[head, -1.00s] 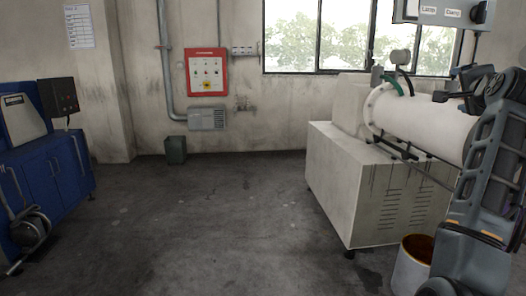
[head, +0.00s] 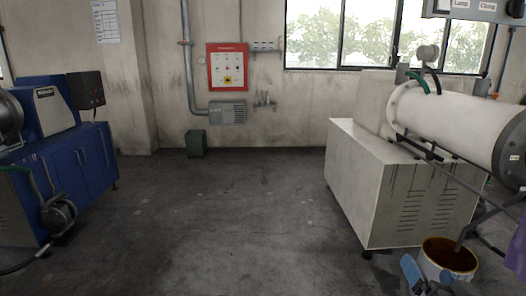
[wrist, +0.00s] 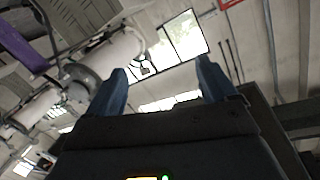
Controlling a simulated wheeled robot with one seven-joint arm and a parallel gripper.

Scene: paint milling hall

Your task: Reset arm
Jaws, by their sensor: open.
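My gripper shows in the wrist view (wrist: 162,88), with two blue fingers spread wide and nothing between them. The wrist view is tilted and looks up past the fingers at windows, wall and ceiling beams. In the head view, blue fingertips (head: 428,275) show low at the right, in front of a pail (head: 470,279). I cannot tell whether they touch the pail. The rest of my arm is mostly out of the head view.
A pale mill cabinet (head: 378,195) with a white horizontal cylinder (head: 450,118) stands at the right. A blue machine (head: 82,172) stands at the left. A small grey-green bin (head: 196,144) is by the back wall. The middle floor is clear.

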